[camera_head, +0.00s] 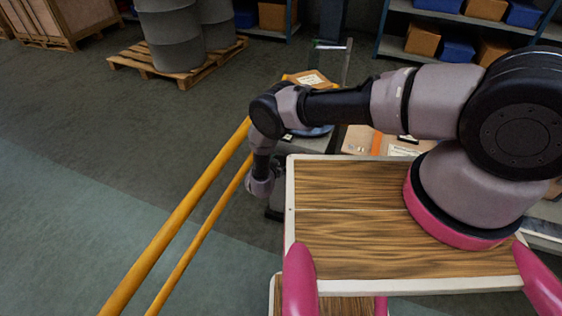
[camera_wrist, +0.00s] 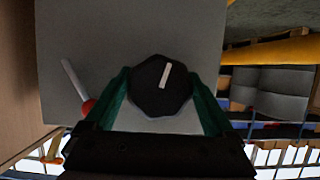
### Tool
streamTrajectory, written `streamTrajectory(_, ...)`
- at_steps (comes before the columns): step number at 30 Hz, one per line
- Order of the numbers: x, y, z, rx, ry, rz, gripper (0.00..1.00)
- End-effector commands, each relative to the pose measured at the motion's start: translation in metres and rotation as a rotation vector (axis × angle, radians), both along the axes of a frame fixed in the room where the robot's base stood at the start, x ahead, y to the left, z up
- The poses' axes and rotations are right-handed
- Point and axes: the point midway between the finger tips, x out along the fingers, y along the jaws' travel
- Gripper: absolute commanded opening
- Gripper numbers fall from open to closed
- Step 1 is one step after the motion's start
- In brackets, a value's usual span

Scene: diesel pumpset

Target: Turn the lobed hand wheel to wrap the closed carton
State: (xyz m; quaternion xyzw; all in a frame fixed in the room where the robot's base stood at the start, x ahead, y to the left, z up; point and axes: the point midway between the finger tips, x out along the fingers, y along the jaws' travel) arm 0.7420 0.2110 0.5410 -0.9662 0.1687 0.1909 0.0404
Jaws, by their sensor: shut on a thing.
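In the wrist view, a dark lobed hand wheel (camera_wrist: 155,90) with a pale bar mark on its face sits against a grey panel (camera_wrist: 90,40). My gripper (camera_wrist: 160,92) has its two green fingers on either side of the wheel and is shut on it. The pale mark is tilted slightly off the picture's vertical. In the head view, a carton (camera_head: 370,140) with an orange strip and a white label shows partly behind my arm. My gripper and the hand wheel are hidden in the head view.
In the wrist view, a lever with a red ball (camera_wrist: 88,106) is just left of the fingers. In the head view, yellow rails (camera_head: 185,208) run left of my arm. Drums (camera_head: 172,35) on a pallet (camera_head: 180,72) and shelves of boxes stand behind. The left floor is clear.

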Motion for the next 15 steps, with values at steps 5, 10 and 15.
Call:
streamTrajectory(5,-0.0005,0.0001,-0.0002,0.054,-0.020,0.002,0.33)
streamTrajectory(10,-0.0006,0.0000,-0.0004,0.157,-0.057,0.002,0.34)
streamTrajectory(15,-0.0009,0.0008,-0.0005,0.300,-0.108,0.002,0.33)
